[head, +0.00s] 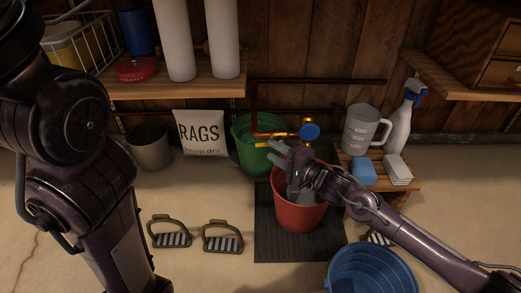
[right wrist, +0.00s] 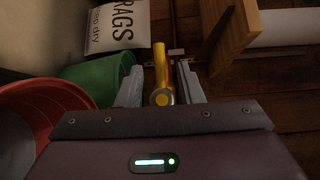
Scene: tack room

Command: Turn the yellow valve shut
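The yellow valve shows in the head view as a short yellow lever (head: 264,145) beside a copper pipe and above the green bucket. In the right wrist view its yellow lever (right wrist: 159,60) runs lengthwise between the fingers, with a round yellow end towards me. My right gripper (head: 275,149) reaches in over the red bucket, and its fingertips are at the lever. In the right wrist view the right gripper (right wrist: 160,78) is open, one finger on each side of the lever, with a gap visible on both sides. My left gripper is out of view; only the left arm shows.
A blue round handle (head: 310,132) is close right of the lever. A green bucket (head: 244,131) and a red bucket (head: 301,214) stand below. A wooden shelf (head: 185,87) overhangs at left. A low stool (head: 390,184) with a jug and sponges stands at right.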

